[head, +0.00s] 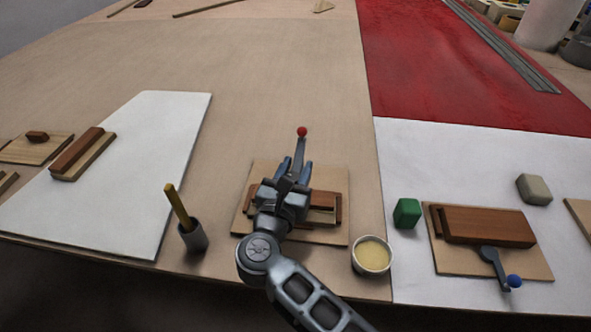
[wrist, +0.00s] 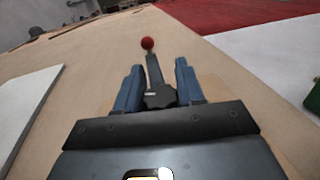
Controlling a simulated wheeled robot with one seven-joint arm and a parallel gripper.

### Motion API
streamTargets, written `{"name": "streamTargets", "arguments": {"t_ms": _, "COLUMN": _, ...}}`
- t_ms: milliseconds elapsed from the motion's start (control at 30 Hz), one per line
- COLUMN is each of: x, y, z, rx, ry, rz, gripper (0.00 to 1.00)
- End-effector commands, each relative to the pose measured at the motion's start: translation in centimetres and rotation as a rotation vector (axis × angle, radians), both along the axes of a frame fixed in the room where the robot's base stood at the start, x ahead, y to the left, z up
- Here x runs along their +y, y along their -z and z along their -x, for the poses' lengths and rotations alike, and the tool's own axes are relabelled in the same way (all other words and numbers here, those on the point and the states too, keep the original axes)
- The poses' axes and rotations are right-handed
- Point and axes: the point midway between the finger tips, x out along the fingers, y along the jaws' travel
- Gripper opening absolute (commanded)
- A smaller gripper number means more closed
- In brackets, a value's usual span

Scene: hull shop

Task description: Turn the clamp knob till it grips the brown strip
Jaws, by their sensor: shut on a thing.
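The clamp knob (wrist: 160,97) is dark and lobed, between the two blue-grey fingers in the wrist view. My gripper (wrist: 158,88) is shut on it. In the head view my gripper (head: 287,172) covers the knob and much of the clamp. A grey lever (head: 299,151) with a red ball end (head: 302,132) points away from me; the ball also shows in the wrist view (wrist: 148,43). Brown wood, seemingly the brown strip (head: 324,199), shows right of my gripper on a light wooden board (head: 330,174). Whether the clamp touches the strip is hidden.
Another fixture (head: 488,226) with a blue-ball lever (head: 514,281) stands at the right, near a green block (head: 407,213) and a grey block (head: 534,189). A tin (head: 372,256) and a cup with a stick (head: 193,237) flank the board.

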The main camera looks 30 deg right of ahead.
Motion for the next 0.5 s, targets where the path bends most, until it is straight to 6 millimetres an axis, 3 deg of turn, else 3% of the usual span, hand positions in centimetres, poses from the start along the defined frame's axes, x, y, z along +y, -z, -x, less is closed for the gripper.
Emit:
{"name": "streamTargets", "arguments": {"t_ms": 67, "x": -0.04, "y": -0.06, "z": -0.03, "rx": -0.001, "ry": 0.000, "rz": 0.000, "gripper": 0.07}}
{"name": "streamTargets", "arguments": {"t_ms": 100, "x": -0.04, "y": -0.06, "z": -0.03, "rx": -0.001, "ry": 0.000, "rz": 0.000, "gripper": 0.40}}
{"name": "streamTargets", "arguments": {"t_ms": 300, "x": -0.05, "y": -0.04, "z": -0.02, "rx": -0.001, "ry": 0.000, "rz": 0.001, "gripper": 0.59}}
{"name": "streamTargets", "arguments": {"t_ms": 500, "x": -0.04, "y": -0.02, "z": -0.01, "rx": 0.000, "ry": 0.000, "rz": 0.000, "gripper": 0.59}}
